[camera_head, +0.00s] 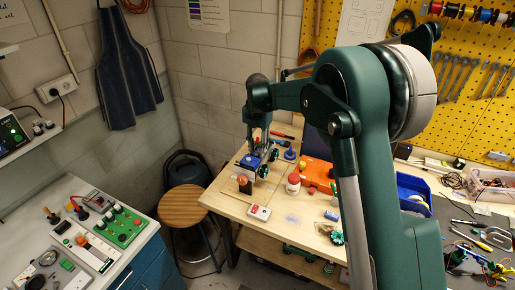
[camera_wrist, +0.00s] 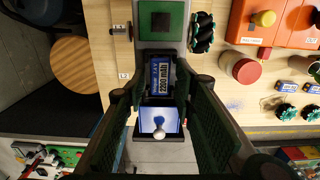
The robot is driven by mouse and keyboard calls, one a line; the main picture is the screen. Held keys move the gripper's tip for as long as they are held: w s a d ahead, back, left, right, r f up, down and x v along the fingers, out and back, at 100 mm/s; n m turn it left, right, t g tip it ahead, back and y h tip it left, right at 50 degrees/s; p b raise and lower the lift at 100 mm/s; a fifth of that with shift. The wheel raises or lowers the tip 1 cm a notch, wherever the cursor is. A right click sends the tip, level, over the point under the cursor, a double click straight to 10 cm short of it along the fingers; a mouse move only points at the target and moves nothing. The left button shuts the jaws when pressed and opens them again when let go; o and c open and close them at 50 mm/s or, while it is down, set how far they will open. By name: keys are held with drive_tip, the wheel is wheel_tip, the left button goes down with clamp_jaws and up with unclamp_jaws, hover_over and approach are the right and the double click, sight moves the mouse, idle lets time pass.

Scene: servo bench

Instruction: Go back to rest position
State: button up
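My gripper (camera_wrist: 160,88) is open in the wrist view, its two dark green finger pads apart on either side. Below and between the fingertips a blue battery (camera_wrist: 160,73) with a white capacity label sits in the dark slot of a small wheeled vehicle (camera_wrist: 160,22). A blue plate with a pale round knob (camera_wrist: 158,122) shows at the slot's near end. I see no finger touching the battery. In the head view the gripper (camera_head: 258,141) hangs just above the vehicle (camera_head: 250,162) at the left part of the wooden bench, partly hidden by the arm.
A stool (camera_head: 184,208) stands left of the bench. A control panel table (camera_head: 140,222) is further left. A yellow pegboard (camera_head: 460,75) rises behind.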

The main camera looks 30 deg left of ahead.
drive_tip(key=shift+r, duration=0.2)
drive_tip(key=shift+r+p, duration=0.9)
drive_tip(key=shift+r, duration=2.45)
